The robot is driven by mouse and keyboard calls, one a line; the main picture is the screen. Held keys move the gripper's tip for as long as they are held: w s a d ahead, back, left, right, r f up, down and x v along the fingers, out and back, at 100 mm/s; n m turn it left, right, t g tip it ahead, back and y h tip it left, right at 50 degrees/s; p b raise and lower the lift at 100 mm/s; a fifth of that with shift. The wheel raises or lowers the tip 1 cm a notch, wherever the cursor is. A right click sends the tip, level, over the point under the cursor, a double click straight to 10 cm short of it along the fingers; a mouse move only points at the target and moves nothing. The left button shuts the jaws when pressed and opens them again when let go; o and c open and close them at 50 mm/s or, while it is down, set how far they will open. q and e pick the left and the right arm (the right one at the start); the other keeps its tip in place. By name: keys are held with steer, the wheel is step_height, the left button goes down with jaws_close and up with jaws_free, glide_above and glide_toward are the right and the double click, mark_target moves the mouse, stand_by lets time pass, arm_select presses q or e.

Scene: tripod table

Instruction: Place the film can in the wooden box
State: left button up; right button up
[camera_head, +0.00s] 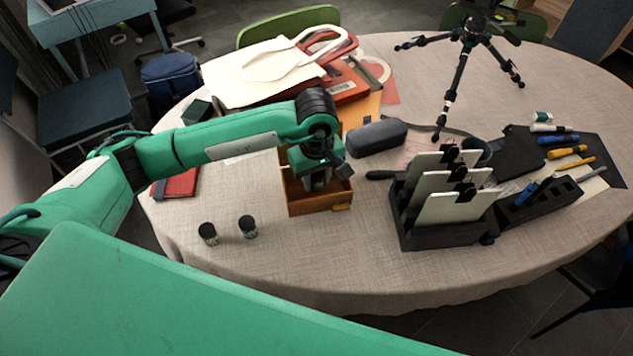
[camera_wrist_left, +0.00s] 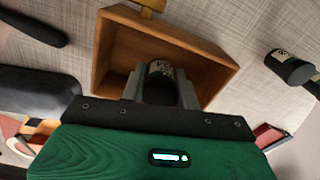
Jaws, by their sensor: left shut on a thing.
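The wooden box (camera_head: 320,203) is an open, shallow, orange-brown box near the middle of the table. My left gripper (camera_head: 317,182) points down over the box's opening, its fingers shut on a film can. In the left wrist view the film can (camera_wrist_left: 160,86) has a black cap and a printed label, held between the two fingers with the box (camera_wrist_left: 222,66) around and behind it. How far the can is from the box floor cannot be told. Two other film cans, one at left (camera_head: 208,233) and one at right (camera_head: 248,227), stand on the table left of the box. My right gripper is not in view.
A black rack with white panels (camera_head: 450,232) stands right of the box, with a dark pouch (camera_head: 377,136) behind it. A red notebook (camera_head: 176,184) lies at left. A tripod (camera_head: 462,75) stands at the back. The table front is clear.

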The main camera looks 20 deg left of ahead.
arm_select(q)
step_height(320, 180, down, 2)
steer(key=shift+f, duration=0.25)
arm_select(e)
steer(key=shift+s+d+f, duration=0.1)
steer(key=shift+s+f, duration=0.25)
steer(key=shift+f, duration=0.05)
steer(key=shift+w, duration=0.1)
arm_select(q)
steer(key=shift+f, duration=0.1)
steer(key=o, duration=1)
steer(key=shift+c, duration=0.2)
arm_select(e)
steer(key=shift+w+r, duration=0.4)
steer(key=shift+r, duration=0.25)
